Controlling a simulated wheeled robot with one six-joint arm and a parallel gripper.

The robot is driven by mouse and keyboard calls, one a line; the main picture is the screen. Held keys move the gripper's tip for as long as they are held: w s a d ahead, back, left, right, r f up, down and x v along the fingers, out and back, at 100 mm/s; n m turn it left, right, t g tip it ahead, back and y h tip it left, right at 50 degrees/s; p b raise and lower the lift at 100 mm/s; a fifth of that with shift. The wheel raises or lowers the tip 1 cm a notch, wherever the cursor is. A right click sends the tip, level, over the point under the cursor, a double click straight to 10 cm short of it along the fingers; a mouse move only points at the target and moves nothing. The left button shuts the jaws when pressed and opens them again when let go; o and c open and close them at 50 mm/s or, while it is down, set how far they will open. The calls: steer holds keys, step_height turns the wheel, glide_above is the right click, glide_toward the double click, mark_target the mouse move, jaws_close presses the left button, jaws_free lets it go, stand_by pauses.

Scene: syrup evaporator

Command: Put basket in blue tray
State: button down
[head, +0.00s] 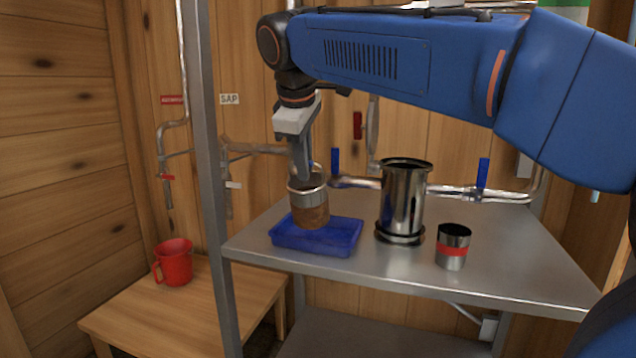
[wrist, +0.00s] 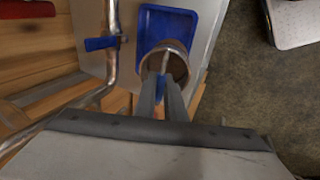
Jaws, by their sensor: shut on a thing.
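The basket (head: 310,208) is a small cylinder with a metal rim and a brown lower part. My gripper (head: 304,180) is shut on its upper part from above and holds it upright over the blue tray (head: 340,241). Whether the basket's bottom touches the tray floor is unclear. In the wrist view the basket (wrist: 178,60) hangs between my gripper's fingertips (wrist: 164,72), and part of the blue tray (wrist: 165,20) shows beyond it.
A tall steel canister (head: 403,200) stands right of the tray on the metal shelf (head: 490,240). A small can with a red band (head: 453,246) is farther right. A red mug (head: 173,263) sits on a lower wooden table at left. Pipes with blue valve handles run behind the shelf.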

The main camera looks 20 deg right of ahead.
mark_target(311, 176)
steer(key=shift+w+d, duration=0.7)
steer(key=shift+w, duration=0.3)
steer(key=x, duration=0.6)
steer(key=shift+s+f, duration=0.15)
steer(key=shift+s, duration=0.25)
steer(key=shift+w+d+g+y, duration=0.3)
steer(key=shift+w+d+g, duration=0.05)
steer(key=shift+w+g, duration=0.1)
steer(key=shift+w+d, duration=0.1)
steer(key=shift+w+d+f+g+y, duration=0.2)
steer(key=shift+w+d+g+y, duration=0.25)
steer(key=shift+w, duration=0.2)
steer(key=shift+w+d+f+g+y, duration=0.2)
steer(key=shift+w+d+g+y, duration=0.15)
steer(key=shift+w+d+g, duration=0.25)
steer(key=shift+a, duration=0.15)
steer(key=c, duration=1.8)
jaws_free()
steer(key=shift+f, duration=0.1)
